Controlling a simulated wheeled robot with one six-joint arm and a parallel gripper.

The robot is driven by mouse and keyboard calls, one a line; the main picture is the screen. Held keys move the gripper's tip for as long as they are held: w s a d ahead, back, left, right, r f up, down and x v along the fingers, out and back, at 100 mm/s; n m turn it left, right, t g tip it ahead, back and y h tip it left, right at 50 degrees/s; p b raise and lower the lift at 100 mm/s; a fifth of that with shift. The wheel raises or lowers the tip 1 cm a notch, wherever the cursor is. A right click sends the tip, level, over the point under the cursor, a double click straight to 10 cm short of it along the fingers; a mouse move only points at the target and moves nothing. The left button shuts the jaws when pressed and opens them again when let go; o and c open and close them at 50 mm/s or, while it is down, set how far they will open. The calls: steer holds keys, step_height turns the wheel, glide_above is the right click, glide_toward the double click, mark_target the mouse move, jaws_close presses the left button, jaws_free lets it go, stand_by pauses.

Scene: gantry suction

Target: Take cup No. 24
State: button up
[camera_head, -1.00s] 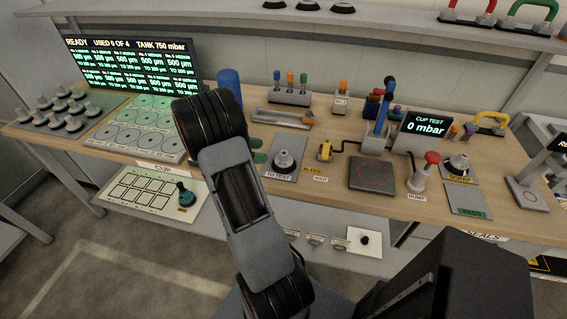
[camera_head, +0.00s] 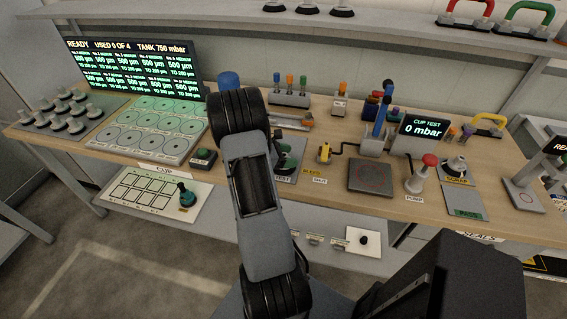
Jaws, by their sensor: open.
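A dark suction cup with a pale stem (camera_head: 284,162) stands on the grey TO TEST plate (camera_head: 281,179), partly hidden by my arm. No number is readable on it. My gripper (camera_head: 286,154) is mostly hidden behind my arm; its green finger parts show at this cup, and I cannot tell whether they touch it. More suction cups with pale stems (camera_head: 67,108) stand in rows on a grey tray at the far left. Their numbers are not readable either.
Right of the plate are a yellow bleed valve (camera_head: 324,152), a dark square pad (camera_head: 370,176), a red-topped pump (camera_head: 421,172) and a cup on the SCRAP plate (camera_head: 456,165). A shelf (camera_head: 200,14) overhangs the back.

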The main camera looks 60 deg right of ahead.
steer(key=c, duration=1.1)
steer(key=shift+o, duration=0.2)
steer(key=shift+r, duration=0.1)
